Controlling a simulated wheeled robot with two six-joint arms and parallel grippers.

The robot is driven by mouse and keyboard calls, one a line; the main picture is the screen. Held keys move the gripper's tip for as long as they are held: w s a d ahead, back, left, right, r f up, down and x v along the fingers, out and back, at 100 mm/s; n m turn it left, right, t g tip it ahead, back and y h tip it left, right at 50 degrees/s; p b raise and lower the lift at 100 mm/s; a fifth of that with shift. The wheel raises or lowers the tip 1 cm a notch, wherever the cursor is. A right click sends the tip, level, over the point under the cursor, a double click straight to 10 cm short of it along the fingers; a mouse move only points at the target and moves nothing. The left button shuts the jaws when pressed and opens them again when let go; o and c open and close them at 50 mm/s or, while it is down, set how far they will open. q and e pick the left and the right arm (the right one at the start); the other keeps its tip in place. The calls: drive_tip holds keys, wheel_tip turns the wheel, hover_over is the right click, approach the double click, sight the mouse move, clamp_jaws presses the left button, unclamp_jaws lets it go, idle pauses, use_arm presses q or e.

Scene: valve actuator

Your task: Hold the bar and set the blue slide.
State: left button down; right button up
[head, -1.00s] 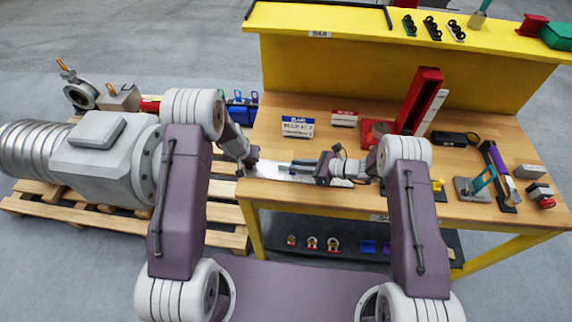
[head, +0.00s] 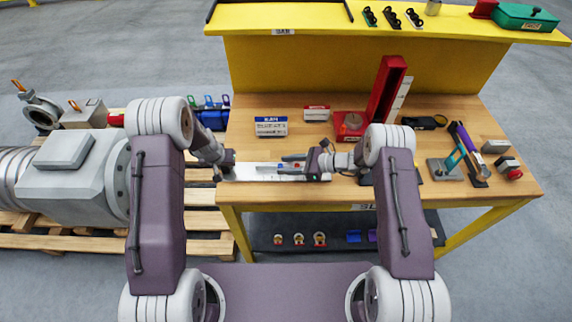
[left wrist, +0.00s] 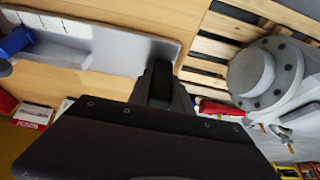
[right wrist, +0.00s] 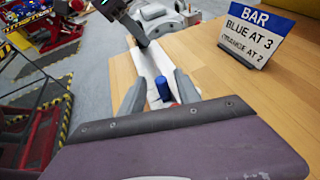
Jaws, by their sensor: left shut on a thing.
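The white bar (head: 255,173) lies along the table's front edge. My left gripper (head: 222,170) is shut on its left end; the left wrist view shows the bar (left wrist: 125,47) running away from the dark fingers. The blue slide (right wrist: 163,88) stands up from the bar in the right wrist view, and its blue shape also shows in the left wrist view (left wrist: 15,42). My right gripper (right wrist: 160,92) is open, with one finger on each side of the blue slide; I cannot tell whether they touch it. A small red part (right wrist: 173,104) sits just behind the slide, partly hidden.
A card (right wrist: 255,35) reads "BAR, BLUE AT 3", with a second line for orange at 2; it stands behind the bar. A red upright fixture (head: 388,90) and tools stand to the right.

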use_arm(q)
drive_tip(key=shift+s+f, duration=0.1)
use_arm(e)
drive_tip(key=v, duration=1.1)
drive_tip(key=shift+s+d+r, duration=0.15)
drive_tip(key=shift+d+r, duration=0.05)
drive_tip(key=shift+d, duration=0.05)
use_arm(q)
drive_tip(key=c, duration=1.3)
unclamp_jaws()
drive_tip(key=shift+c, duration=0.2)
drive_tip(key=shift+o, duration=1.3)
drive_tip(key=shift+w, duration=0.2)
use_arm(e)
drive_tip(key=shift+f, duration=0.1)
